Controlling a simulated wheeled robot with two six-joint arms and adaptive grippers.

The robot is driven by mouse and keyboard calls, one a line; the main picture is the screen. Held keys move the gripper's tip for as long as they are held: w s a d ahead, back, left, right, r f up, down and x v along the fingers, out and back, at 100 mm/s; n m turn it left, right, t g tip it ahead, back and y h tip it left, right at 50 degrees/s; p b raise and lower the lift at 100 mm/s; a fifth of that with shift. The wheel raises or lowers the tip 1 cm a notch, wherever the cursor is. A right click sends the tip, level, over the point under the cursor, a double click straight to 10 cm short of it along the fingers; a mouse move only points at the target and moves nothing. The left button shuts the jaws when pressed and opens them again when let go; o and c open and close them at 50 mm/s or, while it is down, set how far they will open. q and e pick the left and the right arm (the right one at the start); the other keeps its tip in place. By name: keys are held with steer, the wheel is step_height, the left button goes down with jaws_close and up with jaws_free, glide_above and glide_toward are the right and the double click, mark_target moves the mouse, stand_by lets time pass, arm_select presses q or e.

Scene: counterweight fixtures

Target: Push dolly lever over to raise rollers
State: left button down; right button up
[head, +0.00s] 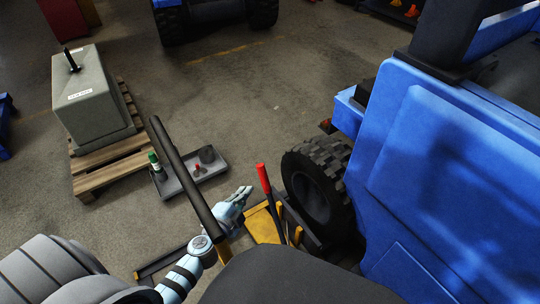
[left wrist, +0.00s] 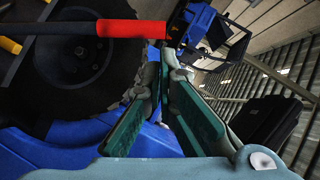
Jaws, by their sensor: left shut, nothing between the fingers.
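The dolly lever (head: 268,190) has a red grip and a dark shaft, and stands steeply, leaning slightly left at the top. It rises from the yellow dolly (head: 262,226) beside the vehicle's black wheel (head: 318,188). My left gripper (head: 246,190) is shut and empty, just left of the red grip. In the left wrist view the lever's red grip (left wrist: 132,28) lies across the top, close to the fingertips (left wrist: 164,48). I cannot tell whether they touch. The rollers cannot be made out. My right gripper is not in view.
The blue vehicle (head: 450,170) fills the right side. A dark bar (head: 185,175) crosses near my left arm. A grey tray (head: 190,187) with small items lies on the floor. A grey counterweight block (head: 88,100) sits on a wooden pallet (head: 90,187).

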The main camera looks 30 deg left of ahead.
mark_target(264, 174)
arm_select(q)
steer(key=shift+m+h, duration=0.5)
steer(key=b+x, duration=0.1)
steer(key=x, duration=0.6)
steer(key=d+b+x, duration=0.1)
steer(key=x, duration=0.2)
steer(key=shift+w+r+b, duration=0.2)
steer(key=shift+w+b, duration=0.05)
steer(key=shift+b, duration=0.1)
steer(key=shift+w, duration=0.3)
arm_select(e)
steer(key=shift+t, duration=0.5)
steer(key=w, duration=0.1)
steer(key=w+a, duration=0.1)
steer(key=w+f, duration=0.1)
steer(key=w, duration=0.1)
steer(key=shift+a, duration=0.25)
